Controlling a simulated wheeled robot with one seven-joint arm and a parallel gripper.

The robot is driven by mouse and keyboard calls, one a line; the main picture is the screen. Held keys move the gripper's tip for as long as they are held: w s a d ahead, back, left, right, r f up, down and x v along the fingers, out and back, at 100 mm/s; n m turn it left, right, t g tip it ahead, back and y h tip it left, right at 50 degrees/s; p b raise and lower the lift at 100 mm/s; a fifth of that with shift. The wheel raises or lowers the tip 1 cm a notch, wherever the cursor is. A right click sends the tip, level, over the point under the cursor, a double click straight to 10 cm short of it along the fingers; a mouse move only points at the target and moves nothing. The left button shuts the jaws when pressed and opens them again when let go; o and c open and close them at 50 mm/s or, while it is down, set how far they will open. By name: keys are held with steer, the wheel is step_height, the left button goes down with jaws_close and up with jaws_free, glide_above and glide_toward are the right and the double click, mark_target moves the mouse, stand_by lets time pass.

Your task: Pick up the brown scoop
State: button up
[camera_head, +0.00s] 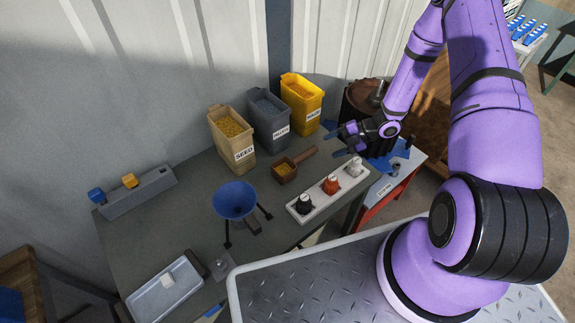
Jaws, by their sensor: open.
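Behind the scoop stand a beige seed bin (231,139), a grey bin (268,121) and a yellow bin (302,101). A white strip with knobs (318,201) lies in front of the gripper. A blue funnel (235,200) stands left of the scoop.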

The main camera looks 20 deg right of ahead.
mark_target(306, 156)
steer(key=shift+w+a+f+m, duration=0.15)
steer(key=shift+f+m, duration=0.15)
steer(key=shift+f, duration=0.25)
steer(key=x, duration=0.5)
steer(key=shift+a, duration=0.1)
steer(key=x, duration=0.5)
steer(key=shift+w, duration=0.35)
steer(key=shift+c, duration=0.2)
steer(key=shift+r, duration=0.1)
jaws_close()
